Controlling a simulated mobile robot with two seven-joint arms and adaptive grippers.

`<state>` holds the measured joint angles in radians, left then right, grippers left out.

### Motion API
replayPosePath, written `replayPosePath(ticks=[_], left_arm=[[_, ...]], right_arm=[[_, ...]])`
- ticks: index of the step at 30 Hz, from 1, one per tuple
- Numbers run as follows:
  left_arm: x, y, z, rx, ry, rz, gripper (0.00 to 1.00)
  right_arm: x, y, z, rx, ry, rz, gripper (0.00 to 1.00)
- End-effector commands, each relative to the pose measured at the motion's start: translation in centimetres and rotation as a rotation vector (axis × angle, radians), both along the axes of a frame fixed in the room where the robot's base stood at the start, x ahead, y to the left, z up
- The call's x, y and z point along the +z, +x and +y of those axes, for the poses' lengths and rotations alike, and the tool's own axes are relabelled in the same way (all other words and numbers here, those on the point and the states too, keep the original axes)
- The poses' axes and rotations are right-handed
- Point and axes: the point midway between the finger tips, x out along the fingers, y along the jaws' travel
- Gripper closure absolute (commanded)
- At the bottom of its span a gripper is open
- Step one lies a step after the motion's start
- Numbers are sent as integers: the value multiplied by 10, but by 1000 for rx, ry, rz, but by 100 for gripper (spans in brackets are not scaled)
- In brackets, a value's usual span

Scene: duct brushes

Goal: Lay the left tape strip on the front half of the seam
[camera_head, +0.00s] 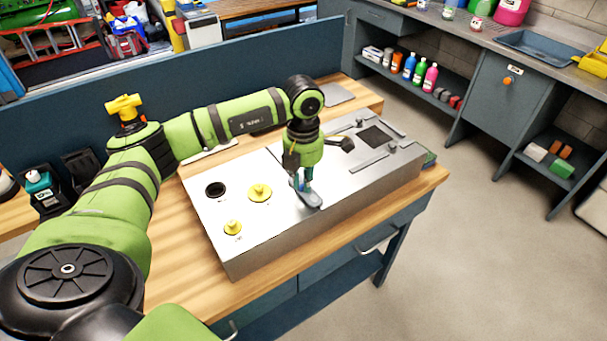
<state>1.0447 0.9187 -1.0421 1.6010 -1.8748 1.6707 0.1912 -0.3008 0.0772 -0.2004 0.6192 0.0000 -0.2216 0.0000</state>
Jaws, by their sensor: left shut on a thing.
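A silver duct box (285,225) lies on the wooden bench. A thin dark seam line (275,157) shows on its top behind my left arm; the rest of the seam is hidden by my gripper. My left gripper (309,192) points down over the middle of the box top. It is shut on a small dark grey-blue flat piece (313,201), which looks like a tape strip, low over the box near its front edge. I cannot tell whether the piece touches the metal. My right gripper is not in view.
Yellow knobbed caps (260,192) and a round dark hole (215,189) are on the box's left part. A dark square opening (376,138) and a grey bar (369,161) are on its right part. A blue partition (200,70) stands behind.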

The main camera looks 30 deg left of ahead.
Motion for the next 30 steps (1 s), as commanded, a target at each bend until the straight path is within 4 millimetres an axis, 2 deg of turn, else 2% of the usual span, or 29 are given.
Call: replayPosePath(ticks=[11,12,13,23,25,28,30], left_arm=[[-6,0,0,-1,0,-1,100],[-4,0,0,0,0,-1,67],[-4,0,0,0,0,-1,59],[-3,0,-1,0,0,-1,59],[1,0,0,0,0,-1,59],[9,1,-1,0,-2,-5,59],[21,2,0,-1,0,-6,59]], right_arm=[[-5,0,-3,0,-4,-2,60],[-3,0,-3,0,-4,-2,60],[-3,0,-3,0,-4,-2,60],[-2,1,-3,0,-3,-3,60],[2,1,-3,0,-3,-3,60],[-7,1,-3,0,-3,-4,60],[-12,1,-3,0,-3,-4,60]])
